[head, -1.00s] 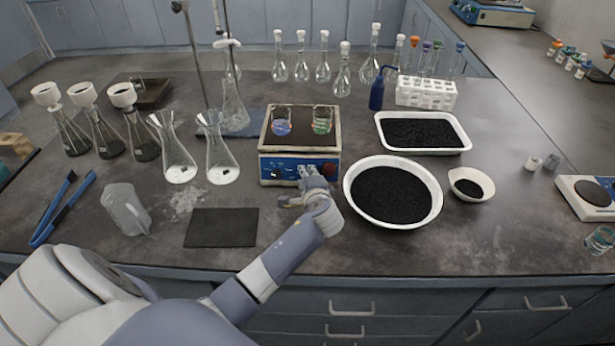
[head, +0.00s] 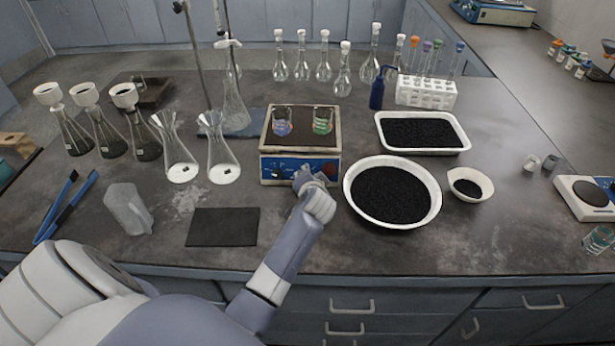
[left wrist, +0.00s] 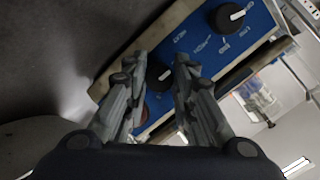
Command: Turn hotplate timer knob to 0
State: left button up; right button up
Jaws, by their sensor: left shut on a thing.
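The hotplate (head: 301,146) stands mid-bench with a blue front panel, which also fills part of the left wrist view (left wrist: 205,45). The panel carries two black knobs and a red round control. My left gripper (head: 303,174) is at the panel's front, its fingers (left wrist: 160,88) on either side of the middle black knob (left wrist: 156,74) and shut on it. The fingers partly hide this knob, and its setting cannot be read. The other black knob (left wrist: 231,17) has a white pointer mark and is clear of the gripper. My right gripper is out of view.
Two small beakers with blue (head: 282,124) and green (head: 322,122) contents stand on the hotplate. A white bowl of black grains (head: 432,210) is close to the right of my left forearm. A dark mat (head: 222,227) lies to the left.

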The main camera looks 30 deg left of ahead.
pick_arm(q)
jog(key=shift+f, duration=0.1)
dwell(0.5)
jog(key=o, duration=0.9)
jog(key=shift+o, duration=0.7)
jog(key=v, duration=1.2)
